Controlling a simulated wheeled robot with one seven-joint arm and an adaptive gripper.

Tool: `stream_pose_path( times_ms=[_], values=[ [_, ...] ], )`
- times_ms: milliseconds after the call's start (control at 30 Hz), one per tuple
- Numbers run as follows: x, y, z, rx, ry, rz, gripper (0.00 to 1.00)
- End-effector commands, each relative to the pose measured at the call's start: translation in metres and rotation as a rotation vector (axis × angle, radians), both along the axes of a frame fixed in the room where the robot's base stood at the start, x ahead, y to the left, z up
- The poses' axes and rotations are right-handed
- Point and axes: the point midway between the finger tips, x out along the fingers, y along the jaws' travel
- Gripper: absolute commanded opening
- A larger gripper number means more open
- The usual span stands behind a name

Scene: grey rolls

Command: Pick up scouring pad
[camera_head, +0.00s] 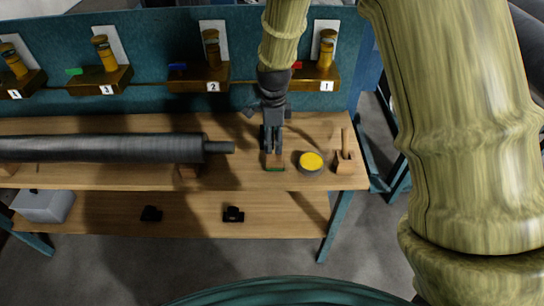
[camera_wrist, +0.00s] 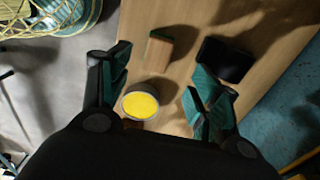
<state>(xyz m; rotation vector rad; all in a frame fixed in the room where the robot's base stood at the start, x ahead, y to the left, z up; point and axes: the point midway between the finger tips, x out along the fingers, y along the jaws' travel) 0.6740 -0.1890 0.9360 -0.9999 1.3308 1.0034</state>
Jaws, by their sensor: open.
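The scouring pad, a small tan block with a green edge (camera_head: 275,167), lies on the bench top near its front edge. What looks like the same block (camera_wrist: 158,48) shows beyond the fingertips in the wrist view. My gripper (camera_head: 272,148) points down, close above and behind the pad in the head view, and partly overlaps it. In the wrist view my gripper (camera_wrist: 160,85) is open, its two fingers spread with nothing held between them. I cannot tell the exact height between fingertips and pad.
A round yellow-topped tin (camera_head: 311,161) stands just right of the pad; in the wrist view the tin (camera_wrist: 140,103) shows between the fingers. A wooden tool (camera_head: 345,161) is farther right. A long grey roll (camera_head: 110,148) lies left. A dark thing (camera_wrist: 226,60) is beside the pad.

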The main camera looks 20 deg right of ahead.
Motion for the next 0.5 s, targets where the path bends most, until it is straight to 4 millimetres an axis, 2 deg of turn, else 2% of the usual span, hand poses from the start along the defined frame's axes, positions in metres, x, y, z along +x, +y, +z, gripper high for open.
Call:
stream_pose_path(
  times_ms=[300, 500],
  values=[
    [-0.001, -0.004, -0.036, 0.0, 0.001, -0.005, 0.62],
    [-0.001, -0.003, -0.047, 0.0, 0.0, -0.002, 0.62]
  ],
)
